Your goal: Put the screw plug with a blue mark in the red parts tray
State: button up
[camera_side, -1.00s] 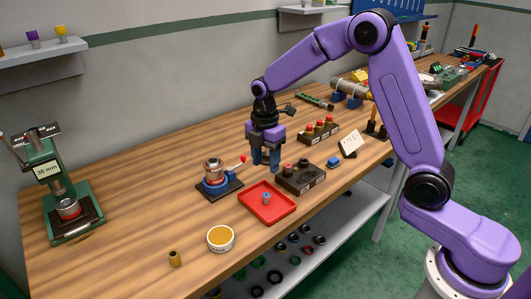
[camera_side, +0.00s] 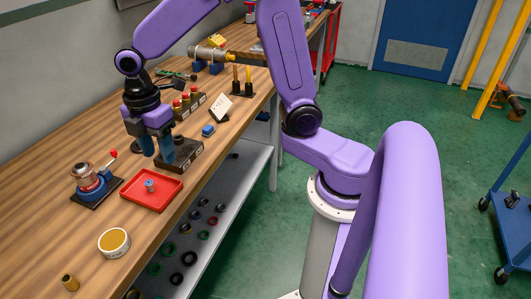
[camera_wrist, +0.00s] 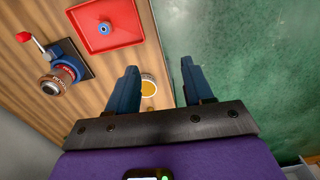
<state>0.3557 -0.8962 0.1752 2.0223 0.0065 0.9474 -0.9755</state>
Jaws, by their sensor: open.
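A small grey screw plug with a blue mark (camera_side: 150,185) stands in the red parts tray (camera_side: 168,196). In the wrist view the plug (camera_wrist: 104,29) sits near the middle of the tray (camera_wrist: 122,14). My gripper (camera_side: 160,152) is open, with its fingers pointing down behind the tray in the side view and beside a dark block (camera_side: 186,153). My gripper (camera_wrist: 158,78) also shows open and empty in the wrist view. The fingers hide part of the dark block, so I cannot tell what stands in it.
A round tin with a tan top (camera_side: 114,242) and a brass piece (camera_side: 70,282) lie in front. A rack of red-topped parts (camera_side: 186,102) is behind. The bench's edge runs right of the tray.

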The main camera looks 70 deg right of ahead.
jog(key=s+d+m, duration=0.2)
jog(key=s+d, duration=0.1)
jog(key=s, duration=0.8)
jog(key=s+d+m, duration=0.2)
jog(key=s+d, duration=0.1)
jog(key=s, duration=0.8)
jog(key=shift+s+r+m, duration=0.15)
jog(key=shift+s+m, duration=0.2)
jog(key=shift+m, duration=0.05)
